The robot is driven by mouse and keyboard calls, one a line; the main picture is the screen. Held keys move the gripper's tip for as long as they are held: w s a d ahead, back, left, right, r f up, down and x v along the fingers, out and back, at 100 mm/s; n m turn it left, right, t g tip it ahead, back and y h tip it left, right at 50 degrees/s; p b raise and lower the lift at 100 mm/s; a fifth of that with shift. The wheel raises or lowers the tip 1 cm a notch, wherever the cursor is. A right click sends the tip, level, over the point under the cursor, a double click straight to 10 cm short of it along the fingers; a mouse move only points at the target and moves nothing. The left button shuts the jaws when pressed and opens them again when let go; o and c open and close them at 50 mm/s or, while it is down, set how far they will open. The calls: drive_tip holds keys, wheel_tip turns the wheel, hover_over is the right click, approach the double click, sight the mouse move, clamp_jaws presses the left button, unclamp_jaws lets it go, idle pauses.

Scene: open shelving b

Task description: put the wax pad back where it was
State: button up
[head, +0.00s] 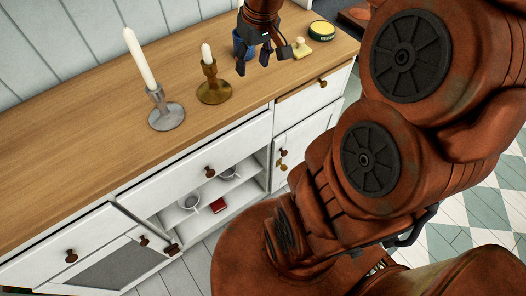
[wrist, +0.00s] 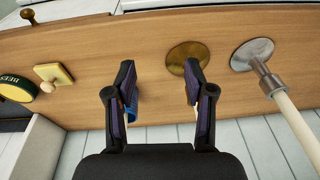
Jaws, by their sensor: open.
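The wax pad (head: 301,49), a pale yellow pad with a small knob, lies on the wooden counter just to the right of my gripper (head: 253,63) in the head view. In the wrist view the pad (wrist: 55,74) is at the left, outside the fingers. My gripper (wrist: 160,72) is open, with nothing between its fingertips, above the counter between the pad and the brass candlestick (wrist: 187,57). My gripper partly hides a blue cup (head: 239,46), which shows behind the left finger in the wrist view.
A green and yellow beeswax tin (head: 321,31) stands beyond the pad. The brass candlestick and a grey metal candlestick (head: 165,113) with a tall white candle stand to the left. The counter (head: 70,140) is clear farther left. White drawers and open shelves are below.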

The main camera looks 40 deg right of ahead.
drive_tip(key=s+a+f+g, duration=0.2)
drive_tip(key=s+a, duration=0.4)
drive_tip(key=s, duration=0.4)
drive_tip(key=s+a+f+g, duration=0.1)
drive_tip(key=s+a+f, duration=0.2)
drive_tip(key=s+a, duration=0.3)
drive_tip(key=s, duration=0.4)
drive_tip(key=shift+s+a+f+n+g, duration=0.15)
drive_tip(key=shift+s+a+n+g, duration=0.15)
drive_tip(key=shift+a+g, duration=0.1)
drive_tip(key=shift+r+p, duration=0.95)
